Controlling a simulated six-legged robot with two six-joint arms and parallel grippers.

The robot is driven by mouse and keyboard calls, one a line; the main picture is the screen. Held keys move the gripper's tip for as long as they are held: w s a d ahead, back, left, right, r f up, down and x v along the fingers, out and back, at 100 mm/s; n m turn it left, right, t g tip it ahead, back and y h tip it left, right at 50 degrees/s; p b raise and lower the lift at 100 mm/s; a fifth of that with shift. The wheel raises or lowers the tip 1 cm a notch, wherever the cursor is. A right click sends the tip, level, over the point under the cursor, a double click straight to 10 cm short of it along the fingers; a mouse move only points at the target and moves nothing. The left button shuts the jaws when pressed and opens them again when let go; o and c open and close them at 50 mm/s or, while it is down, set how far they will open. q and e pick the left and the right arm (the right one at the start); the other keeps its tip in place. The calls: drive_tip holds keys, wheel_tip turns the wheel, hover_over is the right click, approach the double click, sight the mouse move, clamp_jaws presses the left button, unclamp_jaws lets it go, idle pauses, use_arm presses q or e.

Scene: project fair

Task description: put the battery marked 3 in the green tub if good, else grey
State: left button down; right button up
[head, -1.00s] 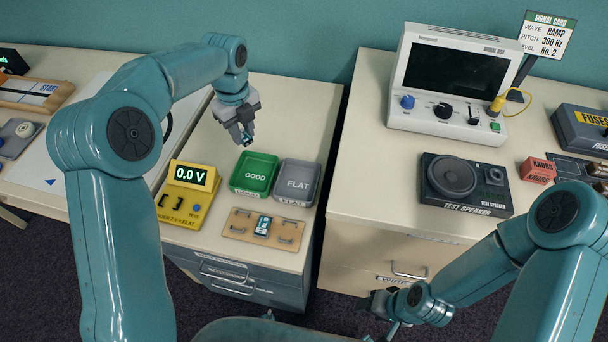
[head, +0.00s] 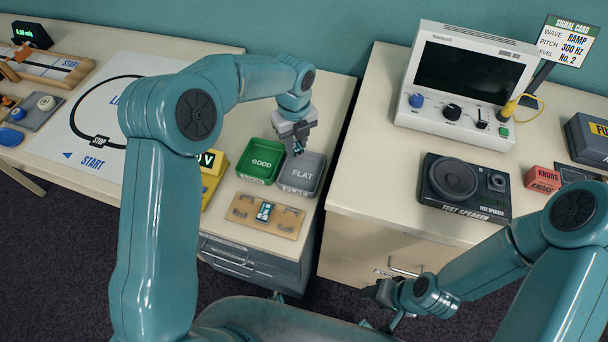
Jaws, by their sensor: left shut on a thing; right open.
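My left gripper (head: 297,146) is shut on a small battery, mostly hidden by the fingers, above the grey tub (head: 301,174) marked FLAT, near its far edge. The number on the held battery cannot be read. The green tub (head: 262,160) marked GOOD stands just left of the grey one. Another battery (head: 265,211) lies on the wooden holder board (head: 240,211) in front of the tubs. The yellow battery tester (head: 213,172) is left of the tubs, with its display partly hidden by my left arm. My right gripper (head: 376,292) is open at the lower right, away from these things.
On the right bench stand a signal box (head: 465,82), a test speaker (head: 466,190) and red knob boxes (head: 542,178). A gap separates the two benches. A white track sheet (head: 75,131) lies at the left.

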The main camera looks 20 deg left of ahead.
sight(296, 145)
use_arm(q)
wheel_tip(296, 145, down, 3)
drive_tip(key=shift+b, duration=0.8)
use_arm(e)
wheel_tip(296, 145, down, 2)
drive_tip(key=shift+a+f, duration=0.1)
drive_tip(key=shift+f, duration=0.05)
use_arm(q)
drive_tip(key=c, duration=0.8)
unclamp_jaws()
drive_tip(key=shift+r, duration=0.1)
wheel_tip(296, 145, up, 16)
drive_tip(key=shift+p, duration=0.4)
use_arm(e)
drive_tip(key=shift+r, duration=0.35)
use_arm(q)
drive_tip(key=shift+r, duration=0.1)
